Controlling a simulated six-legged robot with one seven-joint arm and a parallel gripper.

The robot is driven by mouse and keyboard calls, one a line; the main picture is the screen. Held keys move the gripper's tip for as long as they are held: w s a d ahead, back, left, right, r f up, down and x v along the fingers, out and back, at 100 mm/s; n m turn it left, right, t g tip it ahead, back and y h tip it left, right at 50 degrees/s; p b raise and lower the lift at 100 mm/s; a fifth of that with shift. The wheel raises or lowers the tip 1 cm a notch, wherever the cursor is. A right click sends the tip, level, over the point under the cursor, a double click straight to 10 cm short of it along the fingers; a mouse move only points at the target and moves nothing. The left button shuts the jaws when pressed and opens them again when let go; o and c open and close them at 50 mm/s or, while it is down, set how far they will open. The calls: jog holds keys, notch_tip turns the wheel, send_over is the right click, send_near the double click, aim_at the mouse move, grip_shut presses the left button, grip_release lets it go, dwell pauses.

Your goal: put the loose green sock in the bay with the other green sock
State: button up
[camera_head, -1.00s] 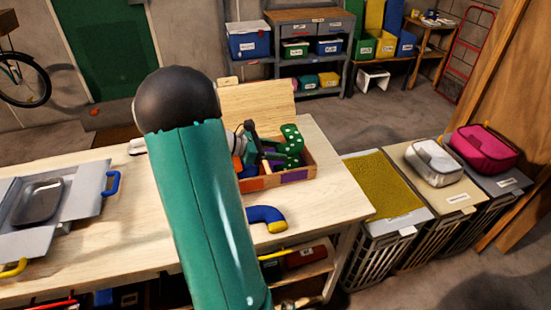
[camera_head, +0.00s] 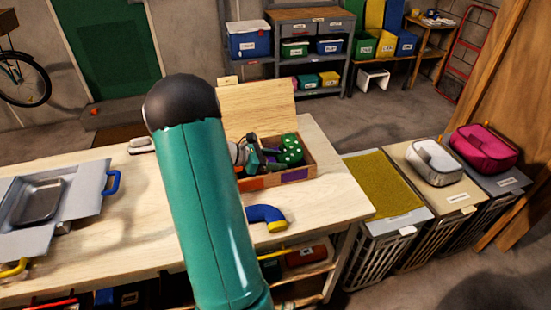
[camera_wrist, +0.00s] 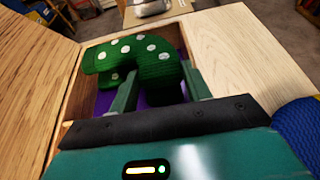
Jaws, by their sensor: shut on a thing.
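A green sock with white dots (camera_head: 290,149) is at the right end of an open wooden box (camera_head: 308,172) on the bench. My gripper (camera_wrist: 160,90) is shut on green knit fabric, which it holds low over or in a purple-lined bay (camera_wrist: 104,101). The dotted sock (camera_wrist: 140,50) fills most of that bay in the wrist view. I cannot tell where the held sock ends and whether a second green sock lies under it.
A blue sock with a yellow end (camera_head: 265,215) lies on the bench in front of the box. The box's raised wooden lid (camera_head: 258,100) stands behind it. A grey metal tray (camera_head: 40,203) is at the left. Lidded baskets stand right of the bench.

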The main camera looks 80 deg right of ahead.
jog(key=shift+f, duration=0.15)
jog(key=o, duration=0.7)
